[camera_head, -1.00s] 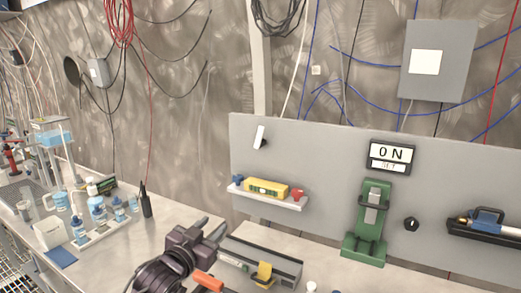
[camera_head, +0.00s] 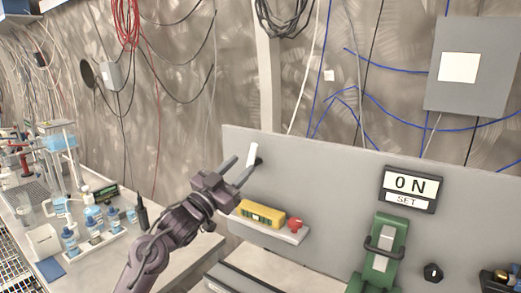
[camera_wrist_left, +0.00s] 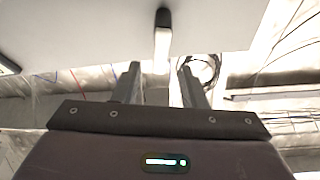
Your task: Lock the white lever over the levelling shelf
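The white lever (camera_head: 252,155) is on the grey panel (camera_head: 330,165), above the levelling shelf (camera_head: 272,231), tilted slightly, with a dark pivot at its lower end. The shelf holds a yellow level (camera_head: 261,214) and a red piece (camera_head: 295,225). My left gripper (camera_head: 238,172) is up at the panel beside the lever, its fingers apart. In the left wrist view the white lever (camera_wrist_left: 162,45) hangs from its dark pivot (camera_wrist_left: 163,17), with its free end toward the gap between the open fingers (camera_wrist_left: 160,85). Contact is not clear. My right gripper is out of view.
A bench (camera_head: 180,250) with bottles (camera_head: 95,220) stands at the left. A grey box (camera_head: 468,65) hangs on the wall.

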